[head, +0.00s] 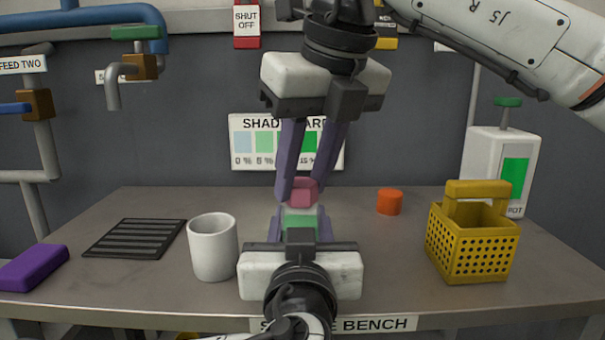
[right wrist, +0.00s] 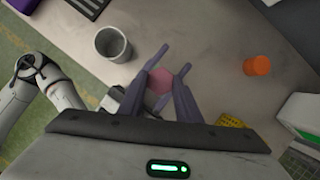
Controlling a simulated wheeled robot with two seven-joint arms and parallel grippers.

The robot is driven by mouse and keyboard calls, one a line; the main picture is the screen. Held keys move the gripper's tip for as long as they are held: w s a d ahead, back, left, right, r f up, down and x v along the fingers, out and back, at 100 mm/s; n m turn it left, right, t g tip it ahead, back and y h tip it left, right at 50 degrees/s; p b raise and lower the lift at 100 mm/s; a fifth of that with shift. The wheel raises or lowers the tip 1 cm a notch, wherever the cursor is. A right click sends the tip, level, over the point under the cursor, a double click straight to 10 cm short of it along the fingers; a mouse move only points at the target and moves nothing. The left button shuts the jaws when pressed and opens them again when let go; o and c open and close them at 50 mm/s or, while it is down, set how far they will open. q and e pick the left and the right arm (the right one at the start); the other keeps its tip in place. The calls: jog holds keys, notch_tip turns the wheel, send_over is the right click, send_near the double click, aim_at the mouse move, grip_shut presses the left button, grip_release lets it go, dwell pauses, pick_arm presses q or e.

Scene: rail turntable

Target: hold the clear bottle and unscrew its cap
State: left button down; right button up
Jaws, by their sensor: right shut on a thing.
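The clear bottle (head: 302,217) stands upright near the bench's middle, with green showing inside. Its pink cap (head: 301,191) is on top and also shows in the right wrist view (right wrist: 159,83). My right gripper (head: 302,189) comes down from above and is shut on the cap, with one purple finger on each side. My left gripper (head: 301,232) comes in from the bottom of the head view, low at the bottle. Its fingers flank the bottle's body. Its palm hides the lower bottle, so I cannot tell whether they press on it.
A white mug (head: 213,247) stands close left of my left gripper, and a black rack (head: 134,238) lies beyond it. A purple block (head: 33,267) is at far left. An orange cylinder (head: 389,202) and a yellow basket (head: 470,256) are to the right. The bench (head: 390,265) between is clear.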

jog(key=n+y, duration=0.1)
jog(key=n, duration=0.2)
jog(key=n+g, duration=0.1)
jog(key=n, duration=0.2)
jog(key=shift+w+d+g+y, duration=0.1)
jog(key=shift+w+g+y, duration=0.05)
jog(key=shift+g+y, duration=0.2)
jog(key=n+g, duration=0.1)
jog(key=n, duration=0.2)
jog(key=n+g, duration=0.1)
jog(key=n, duration=0.2)
jog(key=shift+w+y, duration=0.15)
jog(key=shift+y, duration=0.1)
jog(key=o, duration=1.2)
jog(key=shift+c, duration=0.2)
jog(key=shift+o, duration=0.4)
